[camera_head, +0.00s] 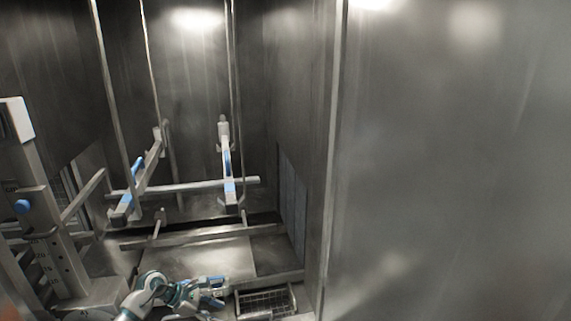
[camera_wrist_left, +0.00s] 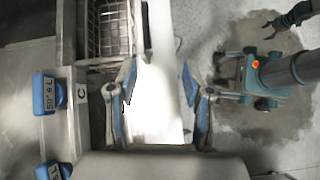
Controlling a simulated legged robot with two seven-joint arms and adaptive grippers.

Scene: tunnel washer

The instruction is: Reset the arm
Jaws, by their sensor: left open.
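My left arm comes in at the bottom of the head view, left of centre. Its gripper (camera_head: 222,291) is low, above the chamber's floor area and left of a wire basket. In the left wrist view the two fingers of my left gripper (camera_wrist_left: 158,88) stand wide apart. A bright pale surface shows between them, and nothing is held.
A metal rack with blue-marked bars (camera_head: 226,160) stands in the steel chamber. A steel post with a blue knob (camera_head: 22,206) is at left. The wire basket (camera_head: 265,304) also shows in the wrist view (camera_wrist_left: 108,30), near blue labelled blocks (camera_wrist_left: 43,94). A steel wall (camera_head: 450,170) fills the right.

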